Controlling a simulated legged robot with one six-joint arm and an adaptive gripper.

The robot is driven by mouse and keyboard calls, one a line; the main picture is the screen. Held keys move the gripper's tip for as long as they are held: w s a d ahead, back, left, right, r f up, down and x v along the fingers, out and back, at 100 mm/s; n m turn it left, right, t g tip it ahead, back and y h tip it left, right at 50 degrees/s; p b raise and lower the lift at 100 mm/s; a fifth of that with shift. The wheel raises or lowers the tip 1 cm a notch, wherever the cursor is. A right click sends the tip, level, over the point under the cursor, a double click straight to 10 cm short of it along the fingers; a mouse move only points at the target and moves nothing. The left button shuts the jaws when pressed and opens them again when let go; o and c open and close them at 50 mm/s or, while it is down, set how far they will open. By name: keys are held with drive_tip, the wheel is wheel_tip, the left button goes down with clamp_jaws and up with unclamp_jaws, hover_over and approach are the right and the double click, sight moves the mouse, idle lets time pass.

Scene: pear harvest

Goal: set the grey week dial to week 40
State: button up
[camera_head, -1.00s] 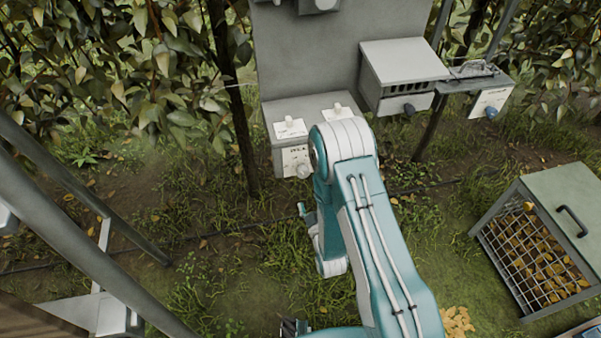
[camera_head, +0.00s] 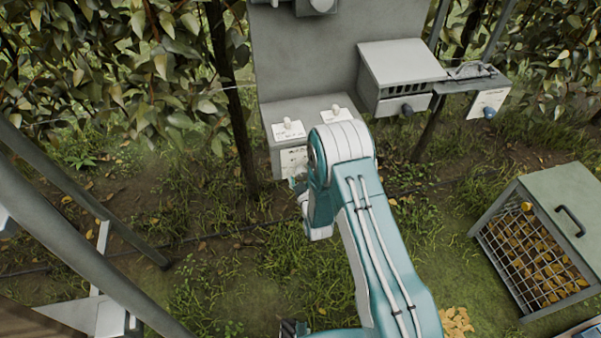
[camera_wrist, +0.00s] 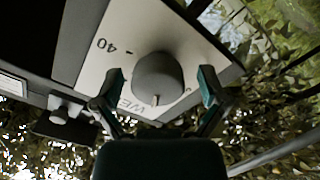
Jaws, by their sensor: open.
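The grey week dial (camera_wrist: 158,76) is a round knob on a white plate (camera_wrist: 98,62) in the wrist view. A small pale mark shows on the dial's lower edge, towards the partly hidden "WE" lettering. The printed "40" lies up and left of the dial. My gripper (camera_wrist: 160,82) is open, with one finger on each side of the dial; I cannot tell whether either finger touches it. In the head view the white plate (camera_head: 293,158) shows on the front of a grey box, while my arm hides the dial.
Two small switches on white plates (camera_head: 288,129) sit on top of the grey box (camera_head: 285,108). To the right are a vented box (camera_head: 402,62) with a dark knob and another panel with a blue knob (camera_head: 489,112). A mesh crate (camera_head: 477,228) stands at right on the grass.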

drive_tip(key=c, duration=1.1)
drive_tip(key=shift+c, duration=0.2)
drive_tip(key=shift+m, duration=0.3)
drive_tip(key=m, duration=0.4)
drive_tip(key=shift+m, duration=0.3)
drive_tip(key=m, duration=0.4)
drive_tip(key=shift+d, duration=0.15)
drive_tip(key=m, duration=0.5)
drive_tip(key=shift+m, duration=0.4)
drive_tip(key=m, duration=0.4)
drive_tip(key=shift+d+f+m, duration=0.1)
drive_tip(key=shift+m, duration=0.3)
